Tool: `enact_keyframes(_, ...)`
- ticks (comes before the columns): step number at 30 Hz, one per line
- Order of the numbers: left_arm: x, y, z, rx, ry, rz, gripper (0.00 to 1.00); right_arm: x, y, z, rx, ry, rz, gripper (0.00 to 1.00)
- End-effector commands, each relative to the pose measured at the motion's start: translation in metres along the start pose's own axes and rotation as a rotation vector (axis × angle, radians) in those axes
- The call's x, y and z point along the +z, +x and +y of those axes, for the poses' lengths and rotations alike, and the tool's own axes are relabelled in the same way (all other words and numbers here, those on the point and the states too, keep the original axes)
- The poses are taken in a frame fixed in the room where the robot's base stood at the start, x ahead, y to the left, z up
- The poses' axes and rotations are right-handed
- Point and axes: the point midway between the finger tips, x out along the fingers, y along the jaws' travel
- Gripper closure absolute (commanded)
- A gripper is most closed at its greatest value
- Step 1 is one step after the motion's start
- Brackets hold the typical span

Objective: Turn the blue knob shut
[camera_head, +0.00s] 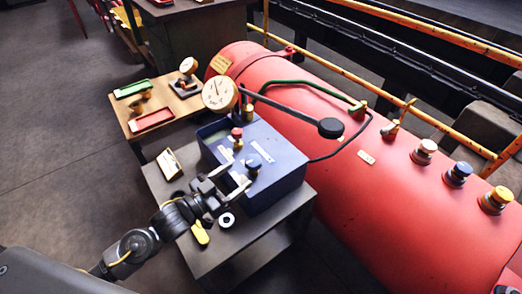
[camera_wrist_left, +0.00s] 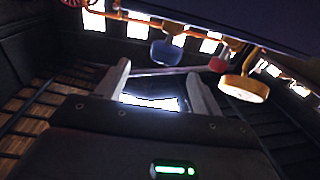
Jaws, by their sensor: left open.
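A blue knob (camera_head: 253,162) stands on top of a blue box (camera_head: 275,160), near its front edge. My left gripper (camera_head: 238,176) is open just in front of this knob, its two fingers pointing at it. In the left wrist view the blue knob (camera_wrist_left: 166,51) shows beyond and between the open fingertips (camera_wrist_left: 158,70). I cannot tell whether a finger touches it. My right gripper is not in view.
A red knob (camera_head: 237,138) stands behind the blue one on the box. A round gauge (camera_head: 220,94) rises at the box's back left. A black-ended lever (camera_head: 329,128) reaches over the red boiler (camera_head: 370,205).

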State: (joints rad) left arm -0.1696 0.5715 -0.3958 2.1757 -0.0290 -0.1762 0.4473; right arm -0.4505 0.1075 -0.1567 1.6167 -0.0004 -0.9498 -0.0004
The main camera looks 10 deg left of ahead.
Motion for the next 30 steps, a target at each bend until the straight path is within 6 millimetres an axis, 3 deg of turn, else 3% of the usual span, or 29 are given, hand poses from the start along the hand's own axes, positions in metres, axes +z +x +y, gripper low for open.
enact_keyframes(5,0.000,0.010,-0.006,-0.021,0.000,0.001,0.33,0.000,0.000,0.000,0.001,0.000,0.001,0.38)
enact_keyframes(18,0.001,0.085,-0.008,-0.022,0.001,-0.002,0.33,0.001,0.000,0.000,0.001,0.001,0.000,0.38)
enact_keyframes(30,0.001,0.100,-0.007,-0.019,0.001,-0.004,0.33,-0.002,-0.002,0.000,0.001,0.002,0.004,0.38)
